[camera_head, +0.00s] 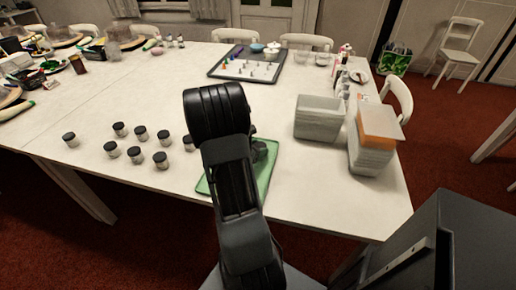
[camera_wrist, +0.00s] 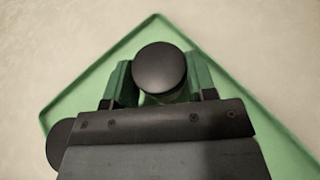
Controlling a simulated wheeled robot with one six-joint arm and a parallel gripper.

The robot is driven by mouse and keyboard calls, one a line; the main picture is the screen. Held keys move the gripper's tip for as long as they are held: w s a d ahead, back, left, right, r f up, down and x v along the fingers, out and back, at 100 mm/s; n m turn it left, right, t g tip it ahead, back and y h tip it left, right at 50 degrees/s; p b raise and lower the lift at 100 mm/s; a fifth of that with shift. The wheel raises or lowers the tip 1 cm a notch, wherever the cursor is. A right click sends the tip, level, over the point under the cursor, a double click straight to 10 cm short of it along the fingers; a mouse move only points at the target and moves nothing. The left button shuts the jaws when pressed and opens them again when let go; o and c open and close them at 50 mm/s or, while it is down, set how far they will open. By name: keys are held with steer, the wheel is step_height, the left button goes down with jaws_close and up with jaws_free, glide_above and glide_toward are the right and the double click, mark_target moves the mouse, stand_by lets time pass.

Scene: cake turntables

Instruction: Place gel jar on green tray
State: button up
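The green tray (camera_head: 268,178) lies flat on the white table near its front edge, partly hidden by my arm. It fills much of the wrist view (camera_wrist: 85,75). A gel jar with a round black lid (camera_wrist: 160,68) is between the fingers of my gripper (camera_wrist: 160,84), over the tray. Both fingers appear to meet the jar's sides. I cannot tell whether the jar's base touches the tray. In the head view, my gripper (camera_head: 260,150) is mostly hidden behind my arm, and the held jar is not clearly seen.
Several similar dark-lidded jars (camera_head: 141,133) stand left of the tray. A grey bin (camera_head: 318,118) and a stack of containers with an orange top (camera_head: 372,145) stand to the right. A dark tray with small pieces (camera_head: 247,64) lies farther back. The table's middle left is clear.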

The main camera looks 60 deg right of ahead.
steer(key=o, duration=0.5)
steer(key=shift+c, duration=0.2)
steer(key=shift+r+p, duration=0.25)
steer(key=shift+p, duration=0.1)
steer(key=p+v, duration=0.1)
steer(key=v, duration=1.1)
steer(key=shift+s, duration=0.1)
steer(key=a+r+m+t+y, duration=0.3)
steer(key=a+m+y, duration=0.3)
steer(key=a, duration=0.7)
steer(key=a+r+m+t+y, duration=0.3)
steer(key=a+m+y, duration=0.4)
steer(key=a, duration=0.7)
steer(key=shift+s+a+r+m+t, duration=0.3)
steer(key=shift+s+m+t, duration=0.25)
steer(key=shift+m, duration=0.25)
